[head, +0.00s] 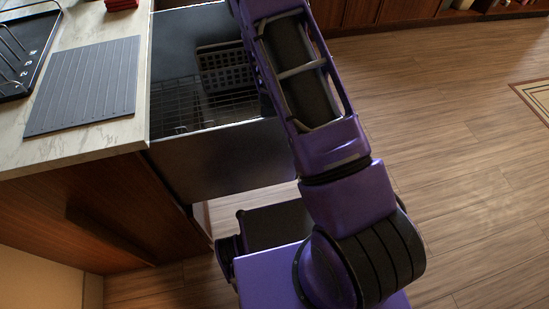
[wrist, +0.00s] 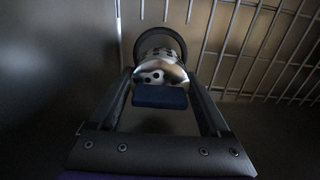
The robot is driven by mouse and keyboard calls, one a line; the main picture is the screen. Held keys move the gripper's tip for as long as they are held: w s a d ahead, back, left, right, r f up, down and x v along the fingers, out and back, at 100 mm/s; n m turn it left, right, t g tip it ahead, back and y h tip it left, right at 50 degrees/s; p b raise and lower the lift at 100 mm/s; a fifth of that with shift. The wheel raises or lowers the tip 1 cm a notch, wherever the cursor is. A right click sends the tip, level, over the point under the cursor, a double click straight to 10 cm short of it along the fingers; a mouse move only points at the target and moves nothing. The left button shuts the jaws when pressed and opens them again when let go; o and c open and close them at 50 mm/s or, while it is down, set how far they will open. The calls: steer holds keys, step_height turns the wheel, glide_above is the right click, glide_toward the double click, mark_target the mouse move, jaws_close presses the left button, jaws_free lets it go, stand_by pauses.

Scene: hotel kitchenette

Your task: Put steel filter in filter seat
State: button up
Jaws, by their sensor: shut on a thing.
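In the wrist view my gripper (wrist: 160,88) reaches into a dark compartment. It is shut on the steel filter (wrist: 158,68), a shiny pale cylinder with dark round holes. A blue block (wrist: 159,97) shows on the near side of the filter, between the fingers. A dark ring (wrist: 160,33) arches around the filter's far end. I cannot tell whether it is the filter seat or the filter's own rim, or whether they touch. In the head view my arm hides the gripper and filter.
An open steel appliance tub (head: 215,165) holds a wire rack (head: 180,105) and a dark basket (head: 225,68). Rack bars (wrist: 265,45) also cross the upper right of the wrist view. A counter (head: 95,148) with a grey ribbed mat (head: 88,82) stands left. Open floor lies right.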

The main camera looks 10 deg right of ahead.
steer(key=shift+f+b, duration=0.45)
steer(key=shift+f, duration=2.25)
steer(key=shift+f, duration=0.1)
steer(key=shift+f, duration=0.15)
steer(key=o, duration=1.2)
steer(key=shift+o, duration=0.2)
step_height(320, 180, up, 12)
steer(key=shift+r+p, duration=0.25)
steer(key=shift+p, duration=1)
